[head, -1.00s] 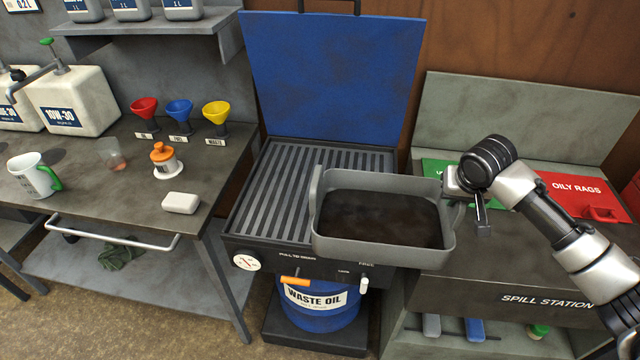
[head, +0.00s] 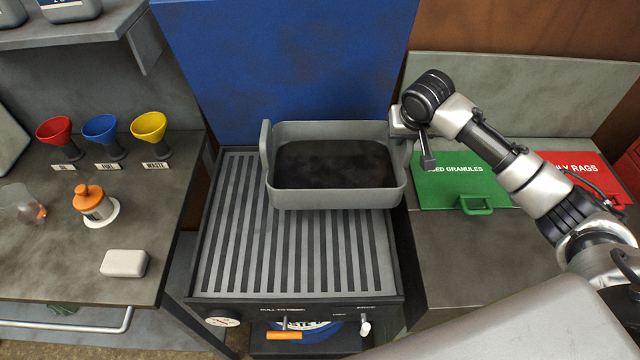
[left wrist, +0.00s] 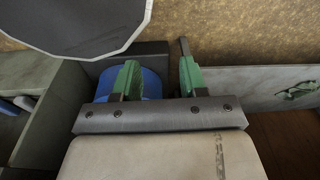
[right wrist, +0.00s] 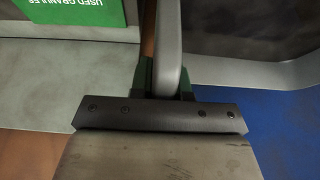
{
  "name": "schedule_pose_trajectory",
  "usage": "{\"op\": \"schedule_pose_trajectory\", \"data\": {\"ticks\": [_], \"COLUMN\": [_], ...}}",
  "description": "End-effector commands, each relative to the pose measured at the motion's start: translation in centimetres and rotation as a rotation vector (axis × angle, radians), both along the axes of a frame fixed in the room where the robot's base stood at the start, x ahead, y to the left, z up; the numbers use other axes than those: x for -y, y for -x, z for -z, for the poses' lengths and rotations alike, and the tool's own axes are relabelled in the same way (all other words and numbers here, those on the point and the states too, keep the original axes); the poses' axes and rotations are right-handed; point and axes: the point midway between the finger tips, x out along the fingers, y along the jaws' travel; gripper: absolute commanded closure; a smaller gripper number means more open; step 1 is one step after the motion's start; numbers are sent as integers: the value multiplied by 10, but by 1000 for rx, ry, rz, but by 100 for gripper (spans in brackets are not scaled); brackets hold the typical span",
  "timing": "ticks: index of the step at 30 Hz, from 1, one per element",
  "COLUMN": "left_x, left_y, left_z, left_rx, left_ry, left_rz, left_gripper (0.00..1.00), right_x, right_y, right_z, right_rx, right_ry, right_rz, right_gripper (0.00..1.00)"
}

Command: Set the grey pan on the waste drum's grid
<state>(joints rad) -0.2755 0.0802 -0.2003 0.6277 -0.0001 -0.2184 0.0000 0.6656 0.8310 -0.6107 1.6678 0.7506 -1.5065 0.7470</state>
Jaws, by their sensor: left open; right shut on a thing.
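The grey pan (head: 335,198) holds dark oil and is over the back right part of the drum's slatted grid (head: 290,255). I cannot tell whether it touches the grid. My right gripper (head: 408,125) is shut on the pan's right handle; in the right wrist view the handle (right wrist: 168,45) runs up between the green fingers. The pan looks about level. My left gripper (left wrist: 155,80) is open and empty in the left wrist view, pointing down in front of the blue waste drum (left wrist: 150,85). The drum's label (head: 305,325) shows partly under the grid.
A blue raised lid (head: 285,70) stands behind the grid. Left is a bench with funnels (head: 100,130), an orange-topped container (head: 95,203) and a white block (head: 124,263). Right is the spill station with a green lid (head: 462,180) and red lid (head: 570,175). The grid's front is clear.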

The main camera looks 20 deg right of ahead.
Motion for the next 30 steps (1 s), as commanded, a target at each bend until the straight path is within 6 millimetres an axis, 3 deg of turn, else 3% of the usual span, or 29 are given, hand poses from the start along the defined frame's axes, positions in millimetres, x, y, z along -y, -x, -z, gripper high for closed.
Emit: {"op": "schedule_pose_trajectory", "data": {"ticks": [3,8,11,15,21,30], "left_x": [0,-1,-1,0,1,0], "left_y": [23,43,43,28,10,22], "left_z": [-10,-20,-26,-31,-36,-45], "left_rx": [-34,-65,-65,-44,-13,-32], "left_ry": [-1,-3,-3,-1,1,0], "left_rz": [0,0,0,0,0,-1], "left_gripper": [57,57,57,57,57,57], "right_x": [-26,-59,-78,-97,-106,-106], "right_y": [3,7,9,12,13,13], "right_z": [9,28,41,53,63,98], "right_rx": [1,2,2,3,5,4], "right_ry": [-7,-8,-8,-6,-5,-5], "right_rz": [-6,-6,-4,-2,0,-1], "right_gripper": [100,100,100,100,100,100]}}
